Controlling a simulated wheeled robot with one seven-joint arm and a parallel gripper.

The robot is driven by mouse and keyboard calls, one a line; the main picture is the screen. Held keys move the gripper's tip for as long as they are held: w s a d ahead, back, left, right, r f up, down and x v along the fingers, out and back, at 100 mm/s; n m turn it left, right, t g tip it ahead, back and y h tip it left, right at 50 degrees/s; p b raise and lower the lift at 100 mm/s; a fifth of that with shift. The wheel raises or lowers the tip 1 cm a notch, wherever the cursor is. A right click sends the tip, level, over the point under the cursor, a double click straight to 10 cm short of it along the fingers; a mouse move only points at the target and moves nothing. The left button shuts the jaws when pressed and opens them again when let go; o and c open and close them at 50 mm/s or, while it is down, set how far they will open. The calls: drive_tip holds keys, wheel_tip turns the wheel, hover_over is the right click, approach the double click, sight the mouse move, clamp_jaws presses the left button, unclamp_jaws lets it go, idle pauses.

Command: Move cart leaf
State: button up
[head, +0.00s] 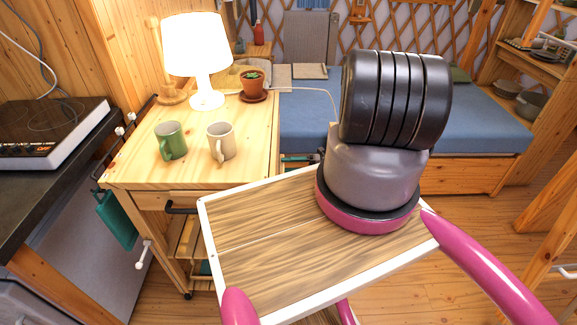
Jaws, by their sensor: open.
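A light wooden cart (196,176) stands left of centre in the head view. It has a flat top, a drawer with a dark handle (181,208), open lower shelves and a small dark caster at the floor. I cannot make out a separate leaf, nor whether one is raised or hanging; my own body hides part of the cart's right side. My gripper is out of view. Only the dark ribbed and grey links of my arm show, right of the cart.
A counter (30,205) is close on the left. A blue bed (310,125) lies behind. Wooden floor shows at right.

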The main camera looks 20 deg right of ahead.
drive_tip(key=shift+a, duration=0.1)
clamp_jaws()
idle(1.4)
